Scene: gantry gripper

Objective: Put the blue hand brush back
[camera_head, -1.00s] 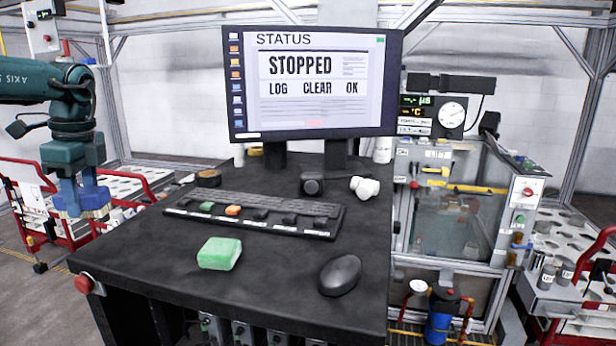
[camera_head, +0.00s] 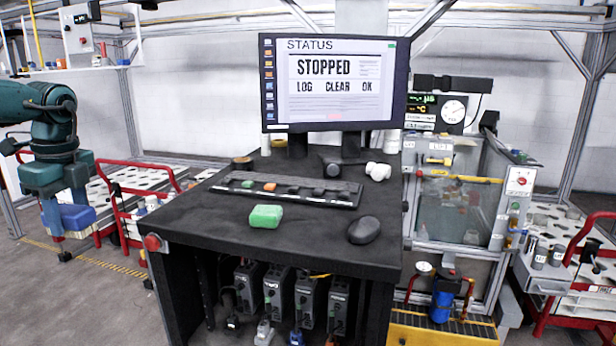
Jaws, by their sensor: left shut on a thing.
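My left gripper (camera_head: 64,208) hangs at the left side of the view, pointing down. It is shut on the blue hand brush (camera_head: 78,217), which shows as a blue block between and beside the fingers. The brush is held in the air, left of the black desk and above the grey floor. Part of the brush is hidden by the fingers. My right gripper is not in view.
The black desk (camera_head: 215,225) carries a green block (camera_head: 265,216), a mouse (camera_head: 364,230), a dark rack (camera_head: 285,190) and a monitor (camera_head: 335,85). A red emergency button (camera_head: 152,242) sticks out at its left corner. Red-railed carts (camera_head: 150,166) stand behind the gripper. A white shelf (camera_head: 75,70) is upper left.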

